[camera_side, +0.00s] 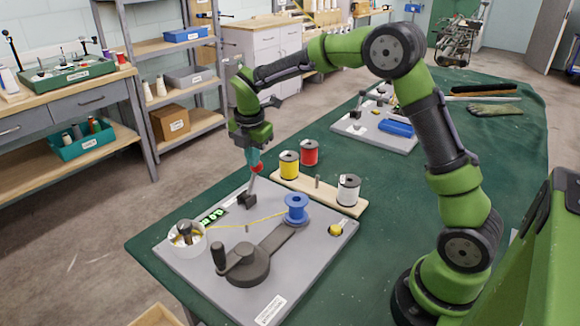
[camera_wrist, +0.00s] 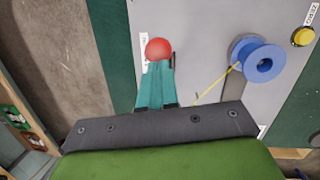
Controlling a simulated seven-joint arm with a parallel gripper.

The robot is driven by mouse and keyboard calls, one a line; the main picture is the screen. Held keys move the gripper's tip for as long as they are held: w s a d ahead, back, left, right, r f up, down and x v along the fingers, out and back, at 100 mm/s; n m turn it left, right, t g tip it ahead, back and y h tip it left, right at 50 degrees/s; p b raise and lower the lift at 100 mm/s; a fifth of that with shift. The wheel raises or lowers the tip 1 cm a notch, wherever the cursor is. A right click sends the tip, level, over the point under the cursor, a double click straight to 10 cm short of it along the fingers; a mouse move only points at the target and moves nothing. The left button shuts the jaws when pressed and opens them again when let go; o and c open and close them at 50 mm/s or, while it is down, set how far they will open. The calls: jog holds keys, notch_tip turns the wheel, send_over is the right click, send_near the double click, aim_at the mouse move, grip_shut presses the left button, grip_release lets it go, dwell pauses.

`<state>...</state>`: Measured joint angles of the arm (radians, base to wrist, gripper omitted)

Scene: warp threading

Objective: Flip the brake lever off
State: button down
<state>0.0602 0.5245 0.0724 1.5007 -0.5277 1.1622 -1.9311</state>
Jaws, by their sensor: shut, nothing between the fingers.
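The brake lever has a red ball knob (camera_side: 257,168) on a thin grey shaft. The shaft rises from a dark block (camera_side: 247,199) near the back edge of the grey board (camera_side: 318,262) and leans slightly right. My gripper (camera_side: 254,160) points down with its teal fingers shut and empty, right at the knob. In the wrist view the red knob (camera_wrist: 158,48) shows just beyond the closed fingertips (camera_wrist: 157,66). I cannot tell whether they touch it. The shaft is hidden in the wrist view.
A blue spool (camera_side: 295,208) carries yellow thread to a white drum (camera_side: 186,238). A dark crank (camera_side: 240,262) and yellow button (camera_side: 336,230) are on the board. Yellow (camera_side: 289,164), red (camera_side: 309,152) and white (camera_side: 348,190) spools stand on a wooden rack behind.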

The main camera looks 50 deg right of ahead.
jog(key=shift+d+f, duration=0.1)
jog(key=shift+d, duration=0.15)
dwell(0.4)
jog(key=s+a+r, duration=0.1)
jog(key=r, duration=0.5)
jog(key=s+a+r, duration=0.1)
jog(key=a+r, duration=0.1)
jog(key=r, duration=0.4)
jog(key=shift+a+r, duration=0.25)
jog(key=shift+r, duration=0.05)
